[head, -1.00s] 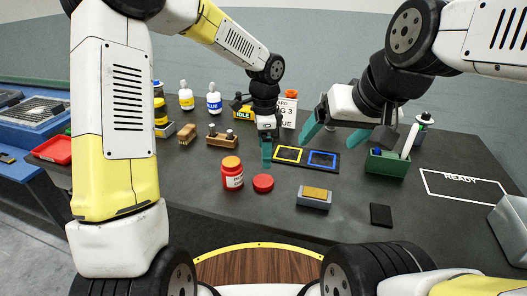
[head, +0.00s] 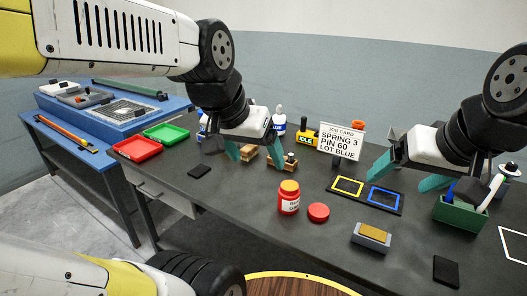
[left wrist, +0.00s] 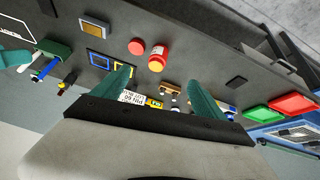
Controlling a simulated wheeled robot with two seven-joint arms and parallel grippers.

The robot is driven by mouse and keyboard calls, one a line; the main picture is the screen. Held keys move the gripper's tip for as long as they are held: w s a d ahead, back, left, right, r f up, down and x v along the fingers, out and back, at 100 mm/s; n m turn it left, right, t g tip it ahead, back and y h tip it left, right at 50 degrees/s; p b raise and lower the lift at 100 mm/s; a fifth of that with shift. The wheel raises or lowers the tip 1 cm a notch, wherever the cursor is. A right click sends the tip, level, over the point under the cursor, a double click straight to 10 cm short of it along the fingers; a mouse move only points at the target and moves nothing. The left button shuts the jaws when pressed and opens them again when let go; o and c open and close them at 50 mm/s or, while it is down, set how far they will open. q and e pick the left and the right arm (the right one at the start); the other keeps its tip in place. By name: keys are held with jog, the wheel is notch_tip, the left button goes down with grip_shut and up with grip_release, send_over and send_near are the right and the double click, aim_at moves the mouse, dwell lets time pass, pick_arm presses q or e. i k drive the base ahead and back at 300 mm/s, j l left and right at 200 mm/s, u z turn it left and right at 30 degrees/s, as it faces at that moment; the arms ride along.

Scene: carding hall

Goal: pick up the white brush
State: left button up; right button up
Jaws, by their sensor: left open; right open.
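A white handle (head: 491,192), likely the white brush, leans up out of a green box (head: 461,215) at the right of the bench in the head view; its lower end is hidden in the box. In the left wrist view the green box (left wrist: 52,47) is at the upper left, with a white handle (left wrist: 47,70) and a blue one beside it. My left gripper (head: 255,151) is open and empty above the back of the bench, far left of the box. My right gripper (head: 406,178) is open and empty, left of the box and nearer to it.
A job card (head: 341,140) stands at the back. Wooden items (head: 283,163) are near my left gripper. Red (head: 137,149) and green trays are left.

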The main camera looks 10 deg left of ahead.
aim_at(498, 180)
jog(key=z, duration=1.4)
